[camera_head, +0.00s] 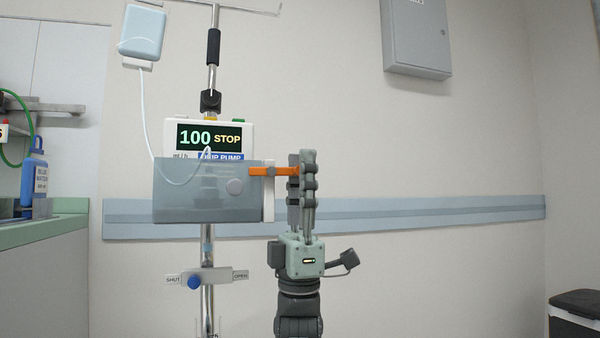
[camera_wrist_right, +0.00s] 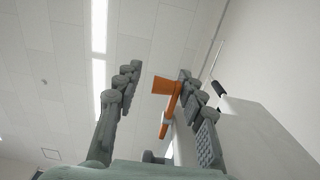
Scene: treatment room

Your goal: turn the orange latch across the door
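The orange latch (camera_head: 272,171) lies level at the right edge of the grey pump door (camera_head: 205,200). Its left end overlaps the door's edge and its right end reaches my right gripper (camera_head: 303,165). In the head view that gripper points up, its fingers nearly in line with each other. In the right wrist view the gripper (camera_wrist_right: 160,82) is open, and the orange latch (camera_wrist_right: 170,95) shows between the fingers, nearer the right one. I cannot tell whether it touches that finger. The door covers the lower front of the drip pump (camera_head: 210,135). My left gripper is out of view.
The pump is on a metal pole (camera_head: 208,255) with a blue clamp knob (camera_head: 194,282) below and a drip bag (camera_head: 142,32) above. A green-topped counter (camera_head: 45,232) is at left. Space right of my gripper is clear.

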